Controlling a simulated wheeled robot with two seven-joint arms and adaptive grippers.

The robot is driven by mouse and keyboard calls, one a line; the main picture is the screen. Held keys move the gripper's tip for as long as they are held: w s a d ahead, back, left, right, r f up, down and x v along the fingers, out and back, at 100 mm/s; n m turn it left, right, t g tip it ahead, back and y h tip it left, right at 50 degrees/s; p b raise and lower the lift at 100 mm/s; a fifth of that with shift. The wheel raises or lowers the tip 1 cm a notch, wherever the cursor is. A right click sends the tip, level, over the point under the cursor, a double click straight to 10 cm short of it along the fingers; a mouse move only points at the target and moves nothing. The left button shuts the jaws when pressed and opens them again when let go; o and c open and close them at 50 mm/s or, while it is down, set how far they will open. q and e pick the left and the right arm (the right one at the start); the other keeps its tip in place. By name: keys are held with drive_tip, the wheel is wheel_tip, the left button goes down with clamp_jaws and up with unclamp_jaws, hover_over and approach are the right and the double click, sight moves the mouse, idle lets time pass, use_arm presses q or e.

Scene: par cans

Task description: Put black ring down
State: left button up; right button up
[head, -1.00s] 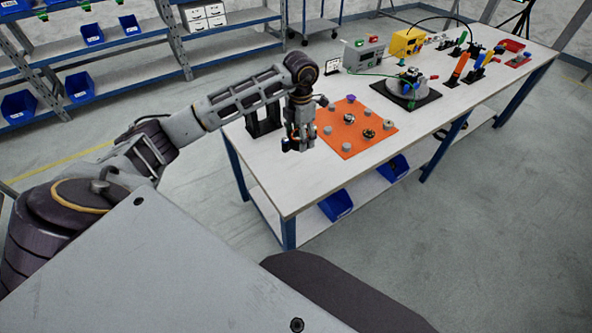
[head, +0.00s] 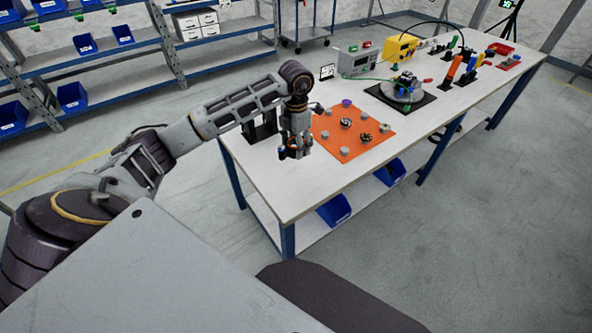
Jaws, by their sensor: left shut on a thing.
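My left gripper (head: 295,151) is over the near left part of the white table, just left of the orange mat (head: 352,151). It points down and is shut on a small dark thing, taken as the black ring; its outline is mostly hidden by the fingers. I cannot tell whether it touches the table. Several small grey round pieces stand on the mat, with a purple-topped one (head: 346,102) at the back and two dark-and-silver ones (head: 366,137) nearer the middle. My right gripper is out of view.
A black stand (head: 262,128) is behind my left forearm. A round grey fixture (head: 402,91) on a black base, a grey box (head: 358,60) and a yellow meter (head: 400,47) stand farther back. The table's near front corner (head: 285,212) is bare.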

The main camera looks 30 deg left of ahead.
use_arm(q)
hover_over(296, 171)
drive_tip(key=shift+f, duration=3)
drive_tip(key=shift+f, duration=1.9)
drive_tip(key=shift+f, duration=0.15)
drive_tip(key=o, duration=1)
drive_tip(key=shift+s, duration=0.1)
drive_tip(key=shift+c, duration=0.2)
wheel_tip(296, 171, up, 12)
drive_tip(key=shift+r, duration=0.2)
